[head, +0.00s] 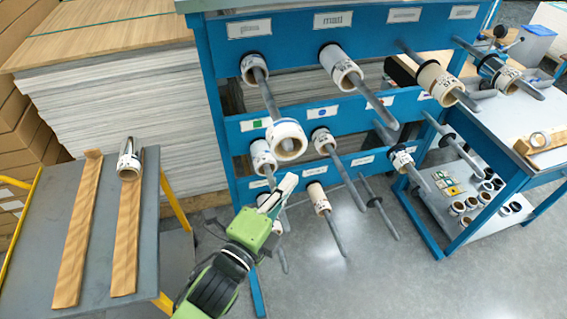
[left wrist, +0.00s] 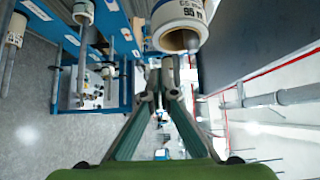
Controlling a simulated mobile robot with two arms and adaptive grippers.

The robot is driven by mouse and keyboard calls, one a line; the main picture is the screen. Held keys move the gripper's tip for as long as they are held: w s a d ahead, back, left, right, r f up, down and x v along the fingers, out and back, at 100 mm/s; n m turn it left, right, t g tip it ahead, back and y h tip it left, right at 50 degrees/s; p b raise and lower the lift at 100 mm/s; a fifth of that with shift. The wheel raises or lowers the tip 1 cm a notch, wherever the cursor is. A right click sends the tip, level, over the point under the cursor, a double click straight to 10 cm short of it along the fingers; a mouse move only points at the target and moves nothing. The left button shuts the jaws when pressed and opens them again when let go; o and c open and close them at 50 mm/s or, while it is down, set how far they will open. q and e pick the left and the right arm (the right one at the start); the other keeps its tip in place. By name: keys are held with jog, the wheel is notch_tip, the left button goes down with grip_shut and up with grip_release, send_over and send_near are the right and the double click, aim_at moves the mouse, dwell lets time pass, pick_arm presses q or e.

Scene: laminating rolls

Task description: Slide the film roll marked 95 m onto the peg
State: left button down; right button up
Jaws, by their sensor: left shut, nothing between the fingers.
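A white film roll (head: 287,138) sits at the outer end of the top-left peg (head: 268,98), apart from the other roll (head: 254,66) near that peg's base. Its open bore faces me, and whether it is fully round the peg is hard to tell. My left gripper (head: 285,188) is shut and empty, just below the roll at the peg's end. My right gripper is out of view.
The blue rack (head: 290,54) carries several rolls on pegs that stick out towards me. A grey cart (head: 50,215) at left holds wooden strips and one roll (head: 128,160). A workbench (head: 520,115) stands at right. Grey floor (head: 370,275) is clear in front.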

aim_at(293, 158)
pick_arm(q)
jog(key=w, duration=0.2)
jog(key=w+p, duration=0.1)
jog(key=shift+w+a, duration=0.55)
jog(key=shift+w, duration=0.05)
